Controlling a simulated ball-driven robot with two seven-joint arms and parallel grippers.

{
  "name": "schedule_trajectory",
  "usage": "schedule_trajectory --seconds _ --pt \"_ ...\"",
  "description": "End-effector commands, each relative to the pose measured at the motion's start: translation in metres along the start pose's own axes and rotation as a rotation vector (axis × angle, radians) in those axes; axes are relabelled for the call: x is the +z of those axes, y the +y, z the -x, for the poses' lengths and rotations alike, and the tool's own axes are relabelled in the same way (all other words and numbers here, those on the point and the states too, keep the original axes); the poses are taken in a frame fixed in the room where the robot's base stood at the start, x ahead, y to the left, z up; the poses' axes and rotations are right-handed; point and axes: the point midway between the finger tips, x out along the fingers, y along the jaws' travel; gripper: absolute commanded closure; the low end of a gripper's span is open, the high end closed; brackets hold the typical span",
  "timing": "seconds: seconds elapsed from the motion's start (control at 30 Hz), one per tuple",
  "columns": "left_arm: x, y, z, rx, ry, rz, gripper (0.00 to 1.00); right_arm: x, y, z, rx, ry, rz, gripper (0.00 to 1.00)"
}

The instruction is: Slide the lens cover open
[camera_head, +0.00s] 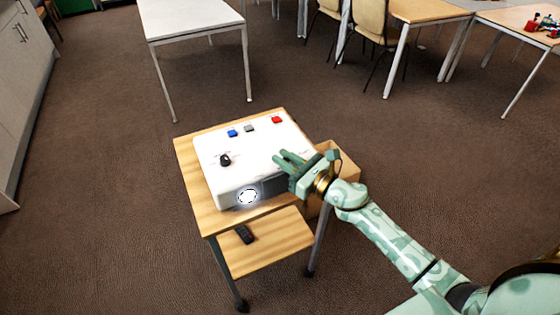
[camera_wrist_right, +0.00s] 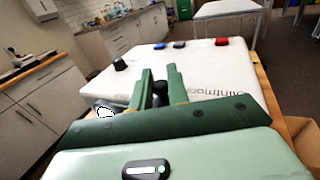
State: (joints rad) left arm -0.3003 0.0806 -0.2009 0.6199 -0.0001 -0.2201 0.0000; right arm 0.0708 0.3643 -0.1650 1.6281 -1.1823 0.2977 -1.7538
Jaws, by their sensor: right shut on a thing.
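A white projector (camera_head: 215,178) sits on a small wooden cart. Its round lens (camera_head: 247,196) glows white at the front and is uncovered; it also shows in the wrist view (camera_wrist_right: 105,112). A dark lens cover (camera_head: 271,187) lies on the front face, just right of the lens. My right gripper (camera_head: 286,160) is at the projector's front right. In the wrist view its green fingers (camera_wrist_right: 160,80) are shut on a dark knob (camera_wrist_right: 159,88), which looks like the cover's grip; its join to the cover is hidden. My left gripper is not in view.
A black knob (camera_head: 225,159) and blue, grey and red buttons (camera_head: 277,119) stand on the projector's top. A dark remote (camera_head: 244,234) lies on the cart's lower shelf (camera_head: 275,245). A cardboard-coloured box (camera_head: 345,163) is right of the cart, close to my arm.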

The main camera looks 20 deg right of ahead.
Motion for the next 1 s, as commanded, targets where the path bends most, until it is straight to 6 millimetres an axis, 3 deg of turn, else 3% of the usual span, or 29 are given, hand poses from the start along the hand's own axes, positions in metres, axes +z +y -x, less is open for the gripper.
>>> schedule_trajectory --seconds 0.03,0.07,0.1,0.13,0.43,0.57,1.0 --pt "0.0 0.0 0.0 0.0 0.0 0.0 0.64 0.0 -0.003 0.001 -0.007 0.001 0.005 1.0" --pt "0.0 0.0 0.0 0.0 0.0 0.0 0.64 0.0 -0.003 0.001 -0.007 0.001 0.005 0.8" --pt "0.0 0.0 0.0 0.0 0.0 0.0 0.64 0.0 -0.003 0.001 -0.007 0.001 0.005 0.69" --pt "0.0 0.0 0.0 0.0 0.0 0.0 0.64 0.0 -0.003 0.001 -0.007 0.001 0.005 0.66" --pt "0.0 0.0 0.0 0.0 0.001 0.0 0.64 0.0 -0.002 0.002 -0.005 0.001 0.004 0.66" --pt "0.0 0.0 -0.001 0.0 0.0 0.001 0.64 -0.002 -0.002 0.017 -0.005 0.003 0.004 0.66" --pt "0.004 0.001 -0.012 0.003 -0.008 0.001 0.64 -0.003 -0.002 0.13 -0.008 0.005 0.001 0.66"
